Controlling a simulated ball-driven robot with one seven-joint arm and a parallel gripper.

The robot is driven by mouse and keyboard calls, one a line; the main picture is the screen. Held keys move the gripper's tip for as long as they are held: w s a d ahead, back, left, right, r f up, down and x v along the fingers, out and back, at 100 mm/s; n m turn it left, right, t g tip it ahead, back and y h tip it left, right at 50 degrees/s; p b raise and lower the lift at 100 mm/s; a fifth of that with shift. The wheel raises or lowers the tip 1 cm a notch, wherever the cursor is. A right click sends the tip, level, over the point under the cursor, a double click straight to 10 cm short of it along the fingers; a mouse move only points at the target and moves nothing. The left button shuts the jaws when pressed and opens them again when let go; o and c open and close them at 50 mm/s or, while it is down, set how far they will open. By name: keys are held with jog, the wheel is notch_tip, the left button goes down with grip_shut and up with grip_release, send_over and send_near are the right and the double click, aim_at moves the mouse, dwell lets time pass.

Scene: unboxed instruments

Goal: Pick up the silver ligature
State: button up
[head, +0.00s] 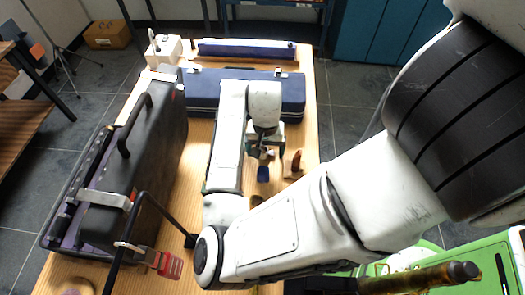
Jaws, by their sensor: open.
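My gripper (263,155) hangs from the white arm above the middle of the wooden table, in front of the blue case. It is open. Its fingers are small and partly covered by the wrist, and I see nothing clearly held. I cannot make out a silver ligature; it may be hidden behind my arm or gripper, or too small to tell. Just below the gripper is a small dark blue object (263,174). A brown object (296,162) stands to its right.
A large black case (150,150) fills the table's left side. A blue case (292,97), a long blue box (245,48) and a white box (163,50) are at the back. A red object (168,264) is front left. A dark-tipped brown cylinder (420,279) is lower right.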

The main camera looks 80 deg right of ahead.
jog(key=c, duration=1.2)
jog(key=shift+r, duration=0.1)
